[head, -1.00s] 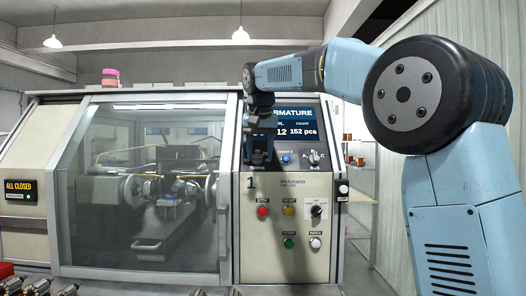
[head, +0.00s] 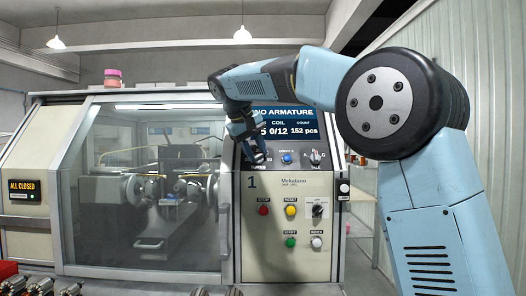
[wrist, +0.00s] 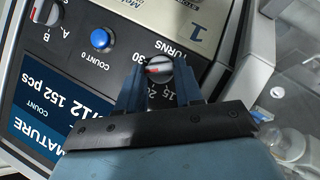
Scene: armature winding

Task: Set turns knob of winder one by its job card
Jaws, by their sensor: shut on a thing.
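The turns knob (wrist: 158,70), round and grey with a white bar and a red mark, shows in the wrist view on the panel of winder one (head: 285,212). Scale figures 30, 20 and 15 are readable around it; the exact setting is hard to tell. My gripper (wrist: 158,76) is shut on the knob, with one finger on each side. In the head view my gripper (head: 256,158) is at the panel's upper left and hides the knob. The display (head: 285,122) reads "0/12" coil and "152 pcs". I cannot make out a job card.
Right of the turns knob are a blue button (head: 287,159) and an A-B-C selector (head: 314,159). Below are the stop (head: 264,210), reset (head: 291,210), start (head: 290,243) and index (head: 317,243) buttons. The glass guard (head: 140,190) stands left. Armatures (head: 70,289) lie at the lower edge.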

